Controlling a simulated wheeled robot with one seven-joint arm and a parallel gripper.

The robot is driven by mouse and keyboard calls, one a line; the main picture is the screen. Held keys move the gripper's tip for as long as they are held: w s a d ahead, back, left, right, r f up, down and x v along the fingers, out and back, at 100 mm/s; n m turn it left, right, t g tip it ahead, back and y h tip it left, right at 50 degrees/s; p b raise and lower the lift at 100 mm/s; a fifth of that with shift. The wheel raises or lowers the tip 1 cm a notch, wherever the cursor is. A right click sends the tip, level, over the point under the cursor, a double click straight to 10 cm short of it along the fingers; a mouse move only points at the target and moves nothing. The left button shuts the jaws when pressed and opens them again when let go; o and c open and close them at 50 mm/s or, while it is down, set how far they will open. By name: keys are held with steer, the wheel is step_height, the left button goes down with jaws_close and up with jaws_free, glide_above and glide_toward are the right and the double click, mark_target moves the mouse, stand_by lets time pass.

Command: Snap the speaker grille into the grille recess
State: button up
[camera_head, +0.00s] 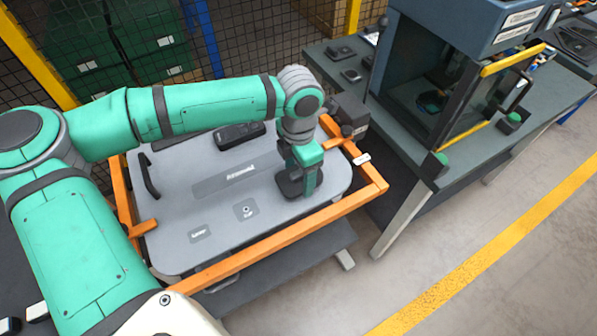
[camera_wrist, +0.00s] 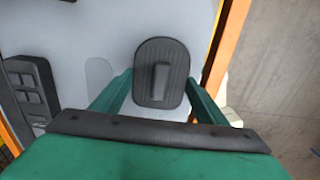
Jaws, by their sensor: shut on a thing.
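My gripper (camera_head: 300,178) points down over the right part of a grey door panel (camera_head: 215,158). It is shut on a dark, ribbed, rounded plate with a raised bar, the speaker grille (camera_head: 288,188). In the wrist view, the grille (camera_wrist: 145,62) lies between the two green fingers of my gripper (camera_wrist: 161,80), with the pale panel (camera_wrist: 105,35) behind it.
An orange frame (camera_head: 262,248) surrounds the panel. A dark switch block (camera_head: 240,134) lies at its far side, and a black handle (camera_head: 148,176) at its left. A dark clamp-like block (camera_head: 348,112) stands near the far right corner. A bench with a glass-fronted machine (camera_head: 440,75) stands at right.

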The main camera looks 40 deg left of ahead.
steer(key=shift+w+f, duration=0.1)
steer(key=shift+f, duration=0.45)
stand_by(1.2)
stand_by(0.3)
steer(key=shift+a, duration=0.1)
steer(key=o, duration=1.2)
steer(key=shift+o, duration=0.2)
step_height(320, 180, up, 11)
steer(key=shift+f, duration=0.1)
